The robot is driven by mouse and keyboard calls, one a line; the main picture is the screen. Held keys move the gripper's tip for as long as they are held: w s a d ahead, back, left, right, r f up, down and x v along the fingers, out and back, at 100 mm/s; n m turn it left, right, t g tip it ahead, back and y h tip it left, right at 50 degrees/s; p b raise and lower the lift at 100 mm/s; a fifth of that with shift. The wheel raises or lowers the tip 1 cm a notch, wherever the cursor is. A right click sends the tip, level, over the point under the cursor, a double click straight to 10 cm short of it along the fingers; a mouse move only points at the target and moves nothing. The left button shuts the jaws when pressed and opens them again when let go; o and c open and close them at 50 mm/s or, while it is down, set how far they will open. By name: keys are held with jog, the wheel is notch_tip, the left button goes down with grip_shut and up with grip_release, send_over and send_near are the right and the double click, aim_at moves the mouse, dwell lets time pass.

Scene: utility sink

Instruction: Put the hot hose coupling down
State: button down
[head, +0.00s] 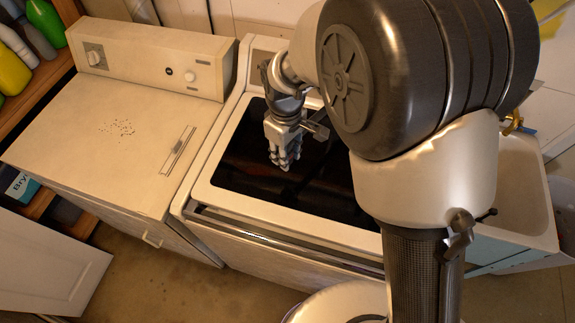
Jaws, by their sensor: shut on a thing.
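My gripper (284,162) points downward over the dark glass top (240,172) of the middle white machine. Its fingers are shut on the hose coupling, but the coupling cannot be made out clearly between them. I cannot tell how far the fingertips are above the glass.
A cream machine (75,140) with a flat lid and dark specks stands at the left. A white sink (520,190) with a brass fitting (512,123) is at the right, partly behind my arm. Bottles (45,20) stand on the shelf at upper left. The glass left of my gripper is clear.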

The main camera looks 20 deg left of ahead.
notch_tip(320, 180, down, 8)
jog(key=shift+f+b, duration=0.15)
jog(key=shift+b, duration=0.35)
jog(key=c, duration=1.3)
grip_release()
notch_tip(320, 180, up, 12)
jog(key=shift+r+p, duration=0.1)
jog(key=shift+p, duration=0.8)
